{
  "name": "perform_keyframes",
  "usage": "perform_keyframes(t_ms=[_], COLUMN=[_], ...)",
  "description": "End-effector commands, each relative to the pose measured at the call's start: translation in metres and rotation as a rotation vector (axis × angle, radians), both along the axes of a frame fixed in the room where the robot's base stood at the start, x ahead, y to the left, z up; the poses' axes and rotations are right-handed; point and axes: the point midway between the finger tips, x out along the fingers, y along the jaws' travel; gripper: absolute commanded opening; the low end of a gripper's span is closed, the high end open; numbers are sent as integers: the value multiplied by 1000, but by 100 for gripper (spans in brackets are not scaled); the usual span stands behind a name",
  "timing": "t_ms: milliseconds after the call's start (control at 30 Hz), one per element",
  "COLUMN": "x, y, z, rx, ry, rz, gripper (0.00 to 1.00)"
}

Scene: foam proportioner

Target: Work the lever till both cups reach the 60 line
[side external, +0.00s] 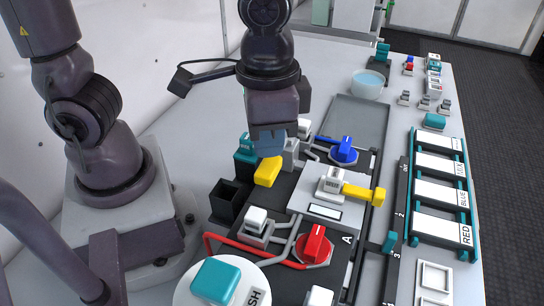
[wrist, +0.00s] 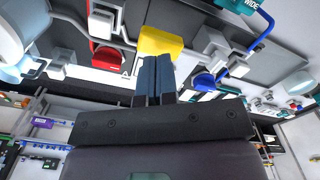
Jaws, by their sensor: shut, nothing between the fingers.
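A yellow block (side external: 268,172), perhaps the lever's handle, is just below my gripper (side external: 268,150) in the side view. My gripper's blue fingers are together and empty, pointing down. In the wrist view the fingertips (wrist: 156,58) overlap the lower edge of a yellow block (wrist: 160,42); I cannot tell whether they touch it. A second yellow handle (side external: 362,192) sticks out right from a grey-white block on the panel. A clear cup with pale blue contents (side external: 369,84) stands at the back. Its level marks are too small to read. I cannot make out a second cup in the side view.
A red knob (side external: 314,245) and a blue knob (side external: 344,150) sit on the panel among grey and red pipes. A black open box (side external: 229,202) stands left. A labelled teal rack (side external: 440,190) lies right. A white round container with a teal block (side external: 216,280) is in front.

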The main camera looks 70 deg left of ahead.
Motion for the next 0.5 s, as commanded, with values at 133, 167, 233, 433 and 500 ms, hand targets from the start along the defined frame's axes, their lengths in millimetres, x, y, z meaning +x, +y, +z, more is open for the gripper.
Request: perform_keyframes(t_ms=[133, 167, 233, 433, 500], x=[0, 0, 0, 0, 0], y=[0, 0, 0, 0, 0], z=[0, 0, 0, -2, -4], rx=[0, 0, 0, 0, 1], ry=[0, 0, 0, 1, 2], rz=[0, 0, 0, 0, 0], gripper=[0, 0, 0, 0, 0])
